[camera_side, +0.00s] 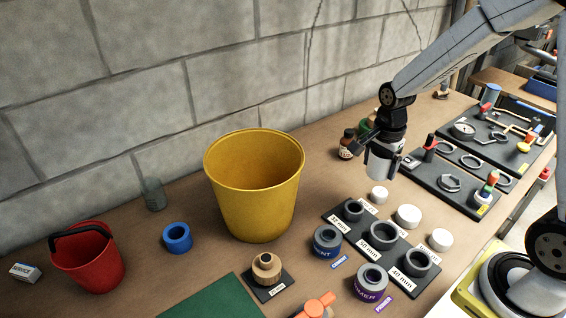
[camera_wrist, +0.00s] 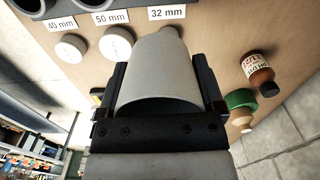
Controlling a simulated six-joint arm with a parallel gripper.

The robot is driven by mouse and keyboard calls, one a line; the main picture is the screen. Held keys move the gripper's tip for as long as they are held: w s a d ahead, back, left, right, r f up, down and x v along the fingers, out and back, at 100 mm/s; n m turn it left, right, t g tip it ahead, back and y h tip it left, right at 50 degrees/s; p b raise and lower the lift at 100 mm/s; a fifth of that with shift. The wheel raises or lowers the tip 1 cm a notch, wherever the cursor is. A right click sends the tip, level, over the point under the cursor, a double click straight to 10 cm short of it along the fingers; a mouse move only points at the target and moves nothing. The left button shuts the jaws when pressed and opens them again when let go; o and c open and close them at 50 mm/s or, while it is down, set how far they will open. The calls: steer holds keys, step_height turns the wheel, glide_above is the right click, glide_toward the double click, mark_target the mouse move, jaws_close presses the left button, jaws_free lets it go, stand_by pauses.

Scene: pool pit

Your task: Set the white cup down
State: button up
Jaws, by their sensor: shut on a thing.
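The white cup (camera_side: 381,166) is between the fingers of my gripper (camera_side: 384,150), roughly upright in the side view. My gripper is shut on it, and the cup appears to hang above the wooden bench, behind the small white cap (camera_side: 379,194). In the wrist view the white cup (camera_wrist: 165,65) fills the space between the two dark fingers of my gripper (camera_wrist: 163,85), one on each side.
A board with grey rings (camera_side: 378,236) and white caps (camera_side: 408,215) lie in front. A tool board (camera_side: 452,177) is right. A yellow bucket (camera_side: 254,190) stands left. Some bare bench (camera_side: 325,180) lies between bucket and cup.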

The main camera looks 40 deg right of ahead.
steer(key=shift+d, duration=0.1)
steer(key=s+d, duration=0.8)
steer(key=s, duration=0.5)
steer(key=shift+m, duration=0.3)
steer(key=shift+w+r, duration=0.1)
steer(key=shift+w+d+f, duration=0.95)
steer(key=shift+w+f, duration=0.6)
steer(key=shift+w, duration=0.5)
steer(key=shift+w+d+f, duration=0.95)
steer(key=shift+w+f, duration=0.6)
steer(key=shift+w, duration=0.45)
steer(key=shift+w+d+f, duration=0.95)
steer(key=shift+w+f, duration=0.6)
steer(key=shift+w, duration=0.5)
